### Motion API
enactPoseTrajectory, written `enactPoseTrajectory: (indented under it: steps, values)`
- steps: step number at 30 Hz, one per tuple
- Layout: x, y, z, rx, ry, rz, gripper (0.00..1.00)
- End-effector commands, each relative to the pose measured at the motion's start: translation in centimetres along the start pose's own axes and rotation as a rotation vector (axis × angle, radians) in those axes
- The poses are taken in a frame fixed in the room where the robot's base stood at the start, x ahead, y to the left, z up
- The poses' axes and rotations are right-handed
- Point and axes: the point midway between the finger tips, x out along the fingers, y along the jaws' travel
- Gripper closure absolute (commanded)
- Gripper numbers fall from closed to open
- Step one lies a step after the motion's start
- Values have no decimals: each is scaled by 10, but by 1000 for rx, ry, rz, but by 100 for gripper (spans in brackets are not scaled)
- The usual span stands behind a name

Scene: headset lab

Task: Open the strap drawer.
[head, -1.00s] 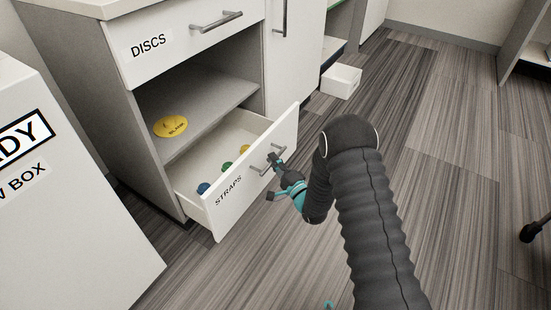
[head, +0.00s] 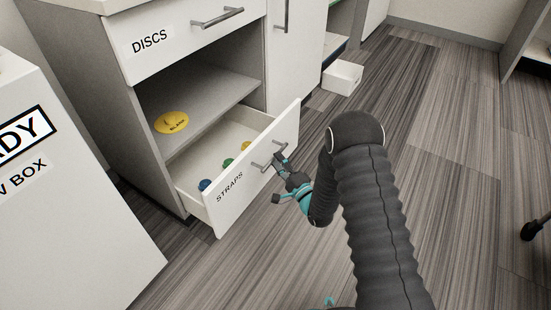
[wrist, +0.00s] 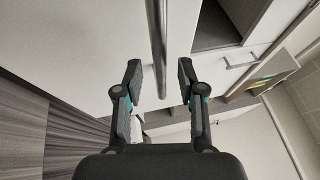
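The strap drawer (head: 258,160), a white drawer labelled STRAPS, stands pulled out of the cabinet. Blue, green and yellow round items show inside it. Its grey bar handle (head: 262,163) is on the front face. My gripper (head: 281,160) is just in front of the handle in the head view. In the wrist view my gripper (wrist: 158,72) has its two fingers spread, with the handle bar (wrist: 157,40) running between them and a gap on each side. Nothing is gripped. The drawer's inside is partly hidden by its front.
Above is an open shelf with a yellow disc (head: 171,123), and a shut DISCS drawer (head: 185,42). A white block with lettering (head: 60,220) stands at left. A small white bin (head: 342,77) is on the floor beyond. The floor to the right is mostly clear.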

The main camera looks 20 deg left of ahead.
Motion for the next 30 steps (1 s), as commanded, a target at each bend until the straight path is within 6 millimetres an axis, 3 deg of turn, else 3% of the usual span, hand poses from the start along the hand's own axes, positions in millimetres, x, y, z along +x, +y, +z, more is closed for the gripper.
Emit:
enactPoseTrajectory:
  steps: [9, 15, 30]
  values:
    - [-64, 1, -1, 1, 2, 3, 61]
    - [-89, 1, 0, 2, 1, 3, 61]
    - [-97, 0, 0, 0, -1, 1, 61]
